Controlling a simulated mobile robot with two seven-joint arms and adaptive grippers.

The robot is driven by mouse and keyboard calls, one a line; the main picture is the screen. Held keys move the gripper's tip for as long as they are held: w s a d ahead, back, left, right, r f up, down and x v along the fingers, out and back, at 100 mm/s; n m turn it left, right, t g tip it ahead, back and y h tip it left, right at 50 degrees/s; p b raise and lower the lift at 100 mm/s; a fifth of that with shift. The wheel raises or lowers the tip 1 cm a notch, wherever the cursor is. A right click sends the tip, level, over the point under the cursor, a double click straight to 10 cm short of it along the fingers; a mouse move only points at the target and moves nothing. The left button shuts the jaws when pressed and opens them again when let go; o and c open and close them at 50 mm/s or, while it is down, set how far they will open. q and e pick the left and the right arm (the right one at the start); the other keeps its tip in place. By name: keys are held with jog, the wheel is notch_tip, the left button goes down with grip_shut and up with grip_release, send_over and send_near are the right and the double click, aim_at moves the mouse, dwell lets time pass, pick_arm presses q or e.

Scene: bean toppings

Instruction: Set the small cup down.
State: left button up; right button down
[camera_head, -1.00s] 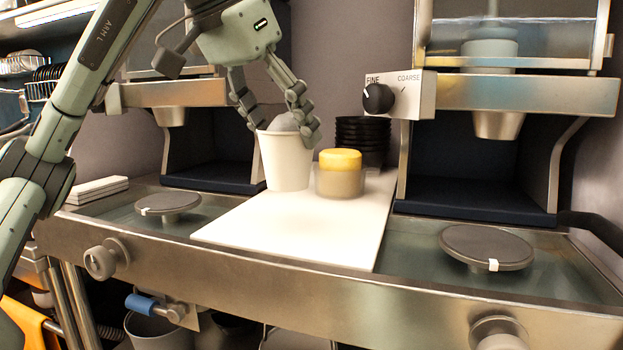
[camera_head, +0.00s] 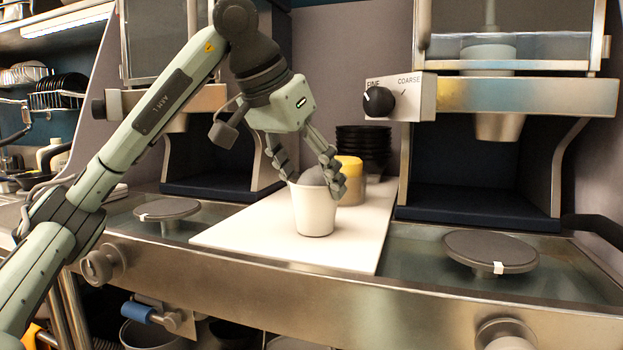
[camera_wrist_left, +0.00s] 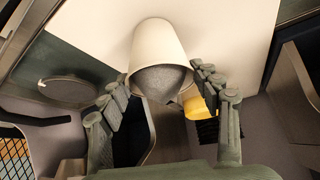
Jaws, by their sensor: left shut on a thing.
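The small white cup (camera_head: 315,212) is upright over the front part of the white board, in front of a yellow-topped container (camera_head: 349,168). A rounded grey mass (camera_head: 312,174) shows in its mouth. My left gripper (camera_head: 314,186) comes from above, shut on the cup with a finger on each side of the rim. I cannot tell whether the cup's base touches the board. In the left wrist view the cup (camera_wrist_left: 160,42) lies between the two fingers, and the yellow top (camera_wrist_left: 194,106) shows beside it. My right gripper is not in view.
The white board (camera_head: 245,232) has bare room left and right of the cup. A stack of black bowls (camera_head: 364,145) stands behind. Round grey discs sit at left (camera_head: 168,209) and right (camera_head: 490,250). A dial box (camera_head: 400,97) juts out above the board.

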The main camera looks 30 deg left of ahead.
pick_arm(q)
jog(key=shift+f, duration=0.15)
jog(key=o, duration=1.2)
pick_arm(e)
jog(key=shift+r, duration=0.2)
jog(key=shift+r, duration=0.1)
pick_arm(q)
jog(key=shift+p+v, duration=1.3)
jog(key=shift+v, duration=4.85)
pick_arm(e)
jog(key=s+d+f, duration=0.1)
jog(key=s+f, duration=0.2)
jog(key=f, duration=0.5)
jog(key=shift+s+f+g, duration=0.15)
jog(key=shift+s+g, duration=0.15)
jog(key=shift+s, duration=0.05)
pick_arm(q)
jog(key=shift+w, duration=0.15)
